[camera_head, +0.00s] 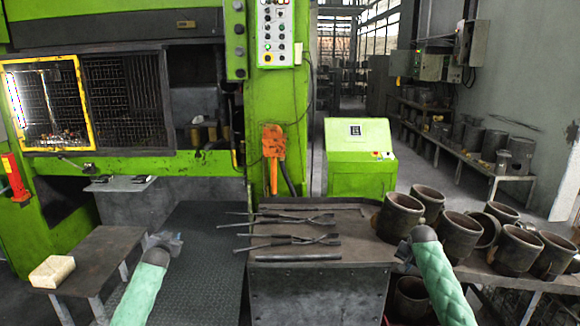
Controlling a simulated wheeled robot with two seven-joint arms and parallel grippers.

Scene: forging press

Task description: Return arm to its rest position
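My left arm comes up from the bottom left in a pale green quilted sleeve. Its gripper (166,241) is a small grey shape beyond the wrist, over the dark ribbed floor mat. I cannot make out whether its fingers are apart, and I see nothing held in it. My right arm, in the same green sleeve, comes up at the lower right. Its dark wrist end stands by the right edge of the metal table (320,282), in front of the metal cylinders. The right gripper (404,251) is small and dark there, and its fingers are unclear.
Long tongs (290,240) lie on the metal table. Several open metal cylinders (460,232) crowd the right. A low bench (95,252) with a pale block (52,271) is at left. The green press (265,120) and a green console (358,158) stand behind.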

